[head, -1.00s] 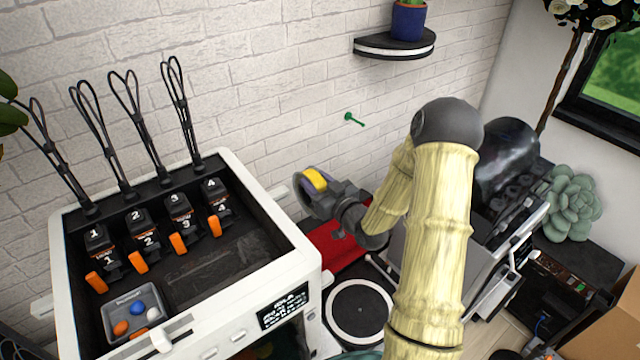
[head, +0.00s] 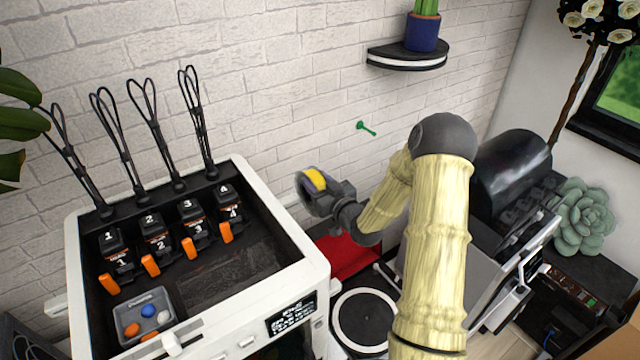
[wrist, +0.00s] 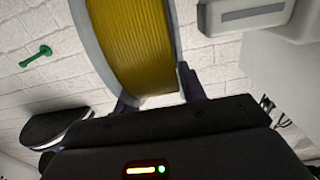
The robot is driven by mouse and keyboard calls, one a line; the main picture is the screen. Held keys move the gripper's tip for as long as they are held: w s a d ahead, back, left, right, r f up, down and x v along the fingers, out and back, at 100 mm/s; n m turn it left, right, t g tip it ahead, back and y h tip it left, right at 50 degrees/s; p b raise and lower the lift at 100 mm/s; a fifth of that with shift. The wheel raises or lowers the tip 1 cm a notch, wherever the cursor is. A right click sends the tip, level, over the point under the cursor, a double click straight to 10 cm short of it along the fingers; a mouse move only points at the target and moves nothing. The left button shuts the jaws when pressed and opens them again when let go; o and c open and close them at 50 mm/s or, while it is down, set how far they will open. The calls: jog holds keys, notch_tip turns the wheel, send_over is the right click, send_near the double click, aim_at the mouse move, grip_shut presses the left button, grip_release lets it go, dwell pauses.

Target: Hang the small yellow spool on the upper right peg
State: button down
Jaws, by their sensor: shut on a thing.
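The small yellow spool (head: 315,180) has grey flanges and yellow filament. My gripper (head: 322,198) is shut on it and holds it in the air, in front of the brick wall and beside the printer's right side. In the wrist view the spool (wrist: 138,45) fills the upper middle, between the fingers of my gripper (wrist: 158,94). A green peg (head: 366,128) sticks out of the wall, above and to the right of the spool in the head view. It also shows at the left of the wrist view (wrist: 35,57), apart from the spool.
The white printer (head: 90,320) stands at left with tall black wire loops. A black wall shelf (head: 405,55) carries a potted cactus (head: 423,30) above the peg. A dark machine (head: 512,165) stands right of my arm. The wall around the peg is bare.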

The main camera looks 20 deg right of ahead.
jog(key=s+a+b, duration=0.1)
jog(key=s+a, duration=0.1)
jog(key=a, duration=0.5)
jog(key=shift+a+f, duration=0.15)
jog(key=shift+f, duration=0.05)
dwell(0.8)
jog(key=shift+b, duration=0.35)
